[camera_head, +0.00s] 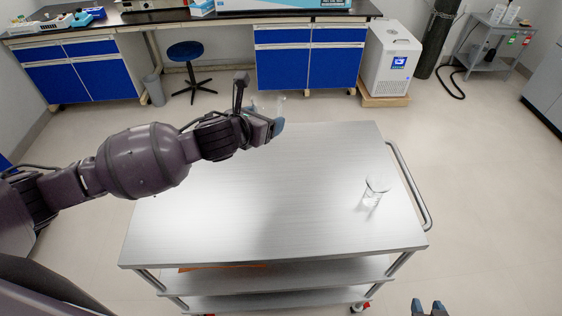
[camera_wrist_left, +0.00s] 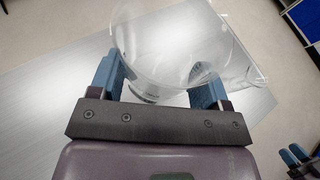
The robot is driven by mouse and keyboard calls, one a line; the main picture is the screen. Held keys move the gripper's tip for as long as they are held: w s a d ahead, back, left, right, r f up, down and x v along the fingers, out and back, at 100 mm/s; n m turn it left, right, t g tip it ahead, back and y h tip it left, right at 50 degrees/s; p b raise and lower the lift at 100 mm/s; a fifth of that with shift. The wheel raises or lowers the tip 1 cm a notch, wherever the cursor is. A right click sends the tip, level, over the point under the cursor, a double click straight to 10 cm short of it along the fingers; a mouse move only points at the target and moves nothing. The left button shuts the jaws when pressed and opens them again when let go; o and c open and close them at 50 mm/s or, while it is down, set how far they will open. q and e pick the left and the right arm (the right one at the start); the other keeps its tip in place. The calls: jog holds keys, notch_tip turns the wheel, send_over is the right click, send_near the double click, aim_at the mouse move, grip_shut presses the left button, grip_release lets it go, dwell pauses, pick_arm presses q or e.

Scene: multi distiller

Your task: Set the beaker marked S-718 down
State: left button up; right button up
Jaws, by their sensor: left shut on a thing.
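My left gripper (camera_head: 268,124) is shut on a clear glass beaker (camera_wrist_left: 168,45), held over the far part of the steel cart top (camera_head: 250,180). In the left wrist view the beaker sits between the blue fingers (camera_wrist_left: 158,85); a small dark marking shows on it but is too small to read. In the head view only a faint part of it (camera_head: 281,103) shows beyond the gripper. A second clear glass vessel (camera_head: 375,190) stands on the cart's right side. My right gripper (camera_head: 428,307) is at the bottom edge, its two blue fingertips apart.
The cart top is bare apart from the standing glass vessel. A handle rail (camera_head: 412,185) runs along its right side. Beyond the cart are a lab bench with blue cabinets (camera_head: 308,62), a blue stool (camera_head: 186,52) and a white machine (camera_head: 391,58).

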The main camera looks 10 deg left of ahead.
pick_arm(q)
jog(key=shift+w, duration=0.3)
jog(key=shift+d+f, duration=0.1)
jog(key=shift+f, duration=0.2)
notch_tip(320, 180, down, 19)
jog(key=shift+r+b, duration=0.1)
jog(key=shift+b, duration=0.5)
jog(key=shift+f, duration=0.25)
jog(key=o, duration=1)
